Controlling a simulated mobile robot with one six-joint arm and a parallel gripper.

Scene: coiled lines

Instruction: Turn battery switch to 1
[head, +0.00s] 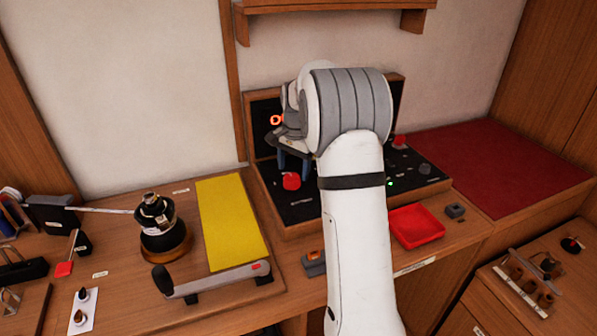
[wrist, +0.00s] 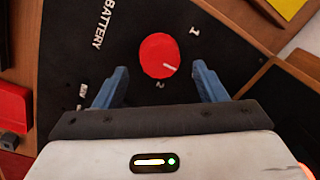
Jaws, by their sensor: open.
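The red round battery switch (wrist: 160,55) is on a black panel beside the word BATTERY in the wrist view. Its white pointer mark is at the lower right of the knob, between the labels 1 and 2. The switch also shows in the head view (head: 291,181). My gripper (wrist: 160,76) is open, its two blue fingers apart on either side of the knob's lower part in the picture. I cannot tell whether they touch it. In the head view my gripper (head: 294,165) is just above the switch, and my arm hides part of the panel.
The black panel (head: 270,172) has a wooden frame and another red knob (head: 400,141) at right. A red tray (head: 417,226) lies right of my arm. A yellow sheet (head: 230,222) and a dark winch-like device (head: 160,225) are at left. The red mat (head: 490,165) is clear.

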